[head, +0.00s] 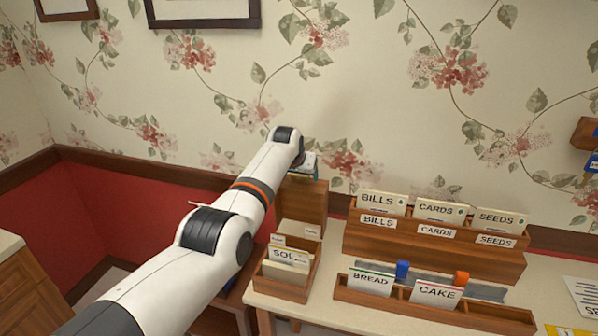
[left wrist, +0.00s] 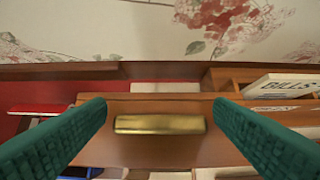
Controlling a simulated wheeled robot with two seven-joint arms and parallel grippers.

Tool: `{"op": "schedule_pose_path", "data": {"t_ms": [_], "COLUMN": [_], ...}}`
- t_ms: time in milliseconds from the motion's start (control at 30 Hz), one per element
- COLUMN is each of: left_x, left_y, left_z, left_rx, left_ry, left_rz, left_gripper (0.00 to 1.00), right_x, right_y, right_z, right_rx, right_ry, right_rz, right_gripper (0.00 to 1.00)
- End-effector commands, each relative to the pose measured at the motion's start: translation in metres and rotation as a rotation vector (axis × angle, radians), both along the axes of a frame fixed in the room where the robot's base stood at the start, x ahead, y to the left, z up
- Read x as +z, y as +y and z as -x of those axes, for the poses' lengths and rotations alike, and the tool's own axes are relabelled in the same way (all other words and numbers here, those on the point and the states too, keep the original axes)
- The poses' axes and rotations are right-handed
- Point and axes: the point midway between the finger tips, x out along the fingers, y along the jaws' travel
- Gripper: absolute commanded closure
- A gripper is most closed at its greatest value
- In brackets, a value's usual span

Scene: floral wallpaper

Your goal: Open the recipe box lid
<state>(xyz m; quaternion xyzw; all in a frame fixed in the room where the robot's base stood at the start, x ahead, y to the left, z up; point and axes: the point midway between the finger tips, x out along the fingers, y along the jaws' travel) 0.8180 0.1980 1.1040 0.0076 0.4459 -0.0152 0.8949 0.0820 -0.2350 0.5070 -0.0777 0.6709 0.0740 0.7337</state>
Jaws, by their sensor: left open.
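The wooden recipe box (head: 283,280) stands at the left end of the pale table, with several cards inside, one reading "SOU". Its lid (head: 308,208) stands raised at the back of the box. In the left wrist view the lid (left wrist: 160,145) shows as a wooden panel with a brass strip (left wrist: 160,124). My left gripper (head: 305,165) is at the lid's upper edge. In the left wrist view its green fingers (left wrist: 162,100) are open, one to each side of the brass strip. I cannot tell whether they touch the lid. My right gripper is not in view.
A wooden card rack (head: 430,245) marked bills, cards and seeds stands right of the box. A low tray (head: 430,313) with bread and cake cards lies in front of it. The floral wall (head: 380,100) is close behind the lid.

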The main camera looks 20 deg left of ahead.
Motion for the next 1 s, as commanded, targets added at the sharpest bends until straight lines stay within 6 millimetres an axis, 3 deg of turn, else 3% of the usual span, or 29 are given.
{"op": "schedule_pose_path", "data": {"t_ms": [467,1000], "left_x": [0.021,0.086], "left_y": [0.001,0.002], "left_z": [0.017,0.065], "left_rx": [0.000,0.001], "left_ry": [-0.002,-0.004], "left_rz": [0.000,-0.001], "left_gripper": [0.24,0.24], "right_x": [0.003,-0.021], "right_y": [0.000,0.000], "right_z": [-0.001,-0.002], "right_rx": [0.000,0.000], "right_ry": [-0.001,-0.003], "right_rz": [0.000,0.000], "right_gripper": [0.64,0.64]}}
